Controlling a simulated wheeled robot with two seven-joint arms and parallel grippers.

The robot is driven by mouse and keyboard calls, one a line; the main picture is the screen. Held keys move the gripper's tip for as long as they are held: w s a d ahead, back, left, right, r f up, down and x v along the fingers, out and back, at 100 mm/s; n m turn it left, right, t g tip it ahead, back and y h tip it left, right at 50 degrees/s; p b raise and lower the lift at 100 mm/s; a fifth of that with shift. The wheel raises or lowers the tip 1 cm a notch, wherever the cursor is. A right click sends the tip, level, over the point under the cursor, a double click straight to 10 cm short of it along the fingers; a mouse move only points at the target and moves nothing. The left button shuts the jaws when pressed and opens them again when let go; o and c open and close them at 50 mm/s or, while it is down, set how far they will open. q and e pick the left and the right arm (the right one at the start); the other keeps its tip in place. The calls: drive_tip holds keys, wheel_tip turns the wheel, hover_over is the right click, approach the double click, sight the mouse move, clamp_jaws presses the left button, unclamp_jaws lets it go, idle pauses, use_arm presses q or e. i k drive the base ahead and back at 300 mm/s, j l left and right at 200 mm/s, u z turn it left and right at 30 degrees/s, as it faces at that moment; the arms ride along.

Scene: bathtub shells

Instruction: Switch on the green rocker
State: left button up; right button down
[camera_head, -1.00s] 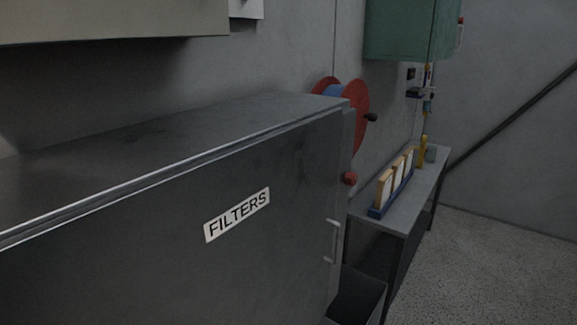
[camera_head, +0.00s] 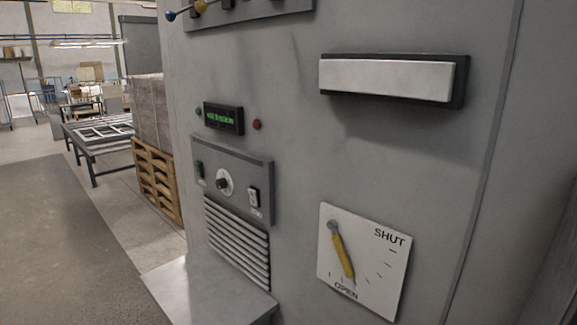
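A grey control plate (camera_head: 234,160) is fixed low on the front of a grey machine cabinet. At its left edge is a small dark rocker (camera_head: 200,169) that looks faintly green; its position is too small to read. A second rocker (camera_head: 254,198), black and white, sits at the right of the plate, with a small white label below it. A round knob (camera_head: 223,183) with a pale dial lies between them. Neither of my grippers is in view.
Above the plate are a green-lit display (camera_head: 224,118) and a red lamp (camera_head: 257,125). A yellow lever (camera_head: 342,257) on a SHUT/OPEN plate points near OPEN. A metal ledge (camera_head: 205,292) juts out below. Open floor lies left.

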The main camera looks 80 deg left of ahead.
sight(200, 168)
drive_tip(key=u, duration=3.15)
